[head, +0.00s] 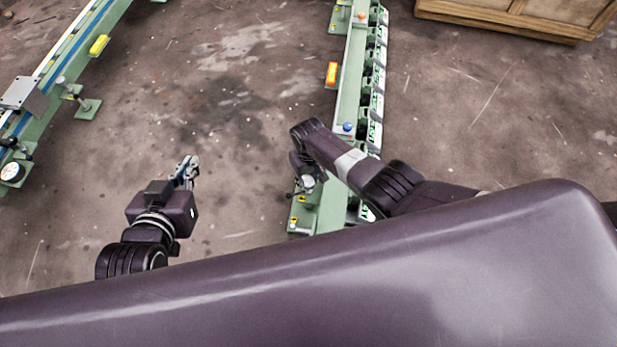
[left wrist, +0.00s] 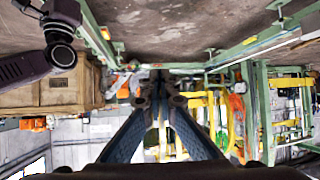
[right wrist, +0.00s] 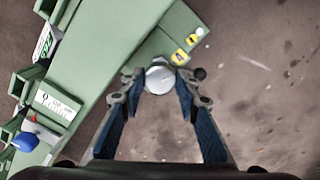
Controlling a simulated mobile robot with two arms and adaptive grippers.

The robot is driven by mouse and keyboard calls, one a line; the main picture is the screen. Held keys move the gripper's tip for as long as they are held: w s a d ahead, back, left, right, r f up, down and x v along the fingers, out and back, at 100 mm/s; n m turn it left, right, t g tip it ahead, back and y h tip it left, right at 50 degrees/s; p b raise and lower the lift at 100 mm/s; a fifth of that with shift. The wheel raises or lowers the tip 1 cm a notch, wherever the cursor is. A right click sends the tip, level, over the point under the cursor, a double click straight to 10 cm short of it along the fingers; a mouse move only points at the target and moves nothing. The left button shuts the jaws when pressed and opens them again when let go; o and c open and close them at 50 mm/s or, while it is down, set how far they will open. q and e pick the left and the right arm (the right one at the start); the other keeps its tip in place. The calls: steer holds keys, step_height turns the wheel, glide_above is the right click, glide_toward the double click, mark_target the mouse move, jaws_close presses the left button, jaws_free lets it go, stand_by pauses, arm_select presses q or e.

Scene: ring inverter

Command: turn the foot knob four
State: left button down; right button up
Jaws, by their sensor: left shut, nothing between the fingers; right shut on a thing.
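The foot knob is a round silvery disc (right wrist: 160,78) beside the green rail's end in the right wrist view. It also shows in the head view (head: 308,182), just below my right wrist. My right gripper (right wrist: 160,82) is shut on this knob, with one fingertip on each side. In the head view the right arm hides much of this gripper. My left gripper (head: 188,170) is over bare floor, left of the rail, shut and empty. Its closed fingers (left wrist: 161,85) also show in the left wrist view. No number on the knob can be read.
The green rail (head: 345,105) carries several modules along its right side. A blue button (right wrist: 25,141) is on it. A second green rail (head: 65,90) stands at the left. A wooden crate (head: 500,18) stands at the top right. The floor between the rails is clear.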

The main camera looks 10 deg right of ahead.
steer(key=m, duration=0.4)
steer(key=shift+m+p, duration=0.3)
steer(key=shift+p, duration=0.05)
steer(key=shift+m, duration=1.2)
arm_select(q)
steer(key=s+a+f+g, duration=0.1)
steer(key=s+f+g, duration=0.2)
steer(key=s+f, duration=0.1)
steer(key=shift+s+a+f+y, duration=0.3)
steer(key=shift+s+a+y, duration=0.1)
steer(key=shift+s, duration=0.05)
arm_select(e)
steer(key=shift+m, duration=1.1)
steer(key=o, duration=1.1)
steer(key=shift+o, duration=0.2)
step_height(320, 180, up, 12)
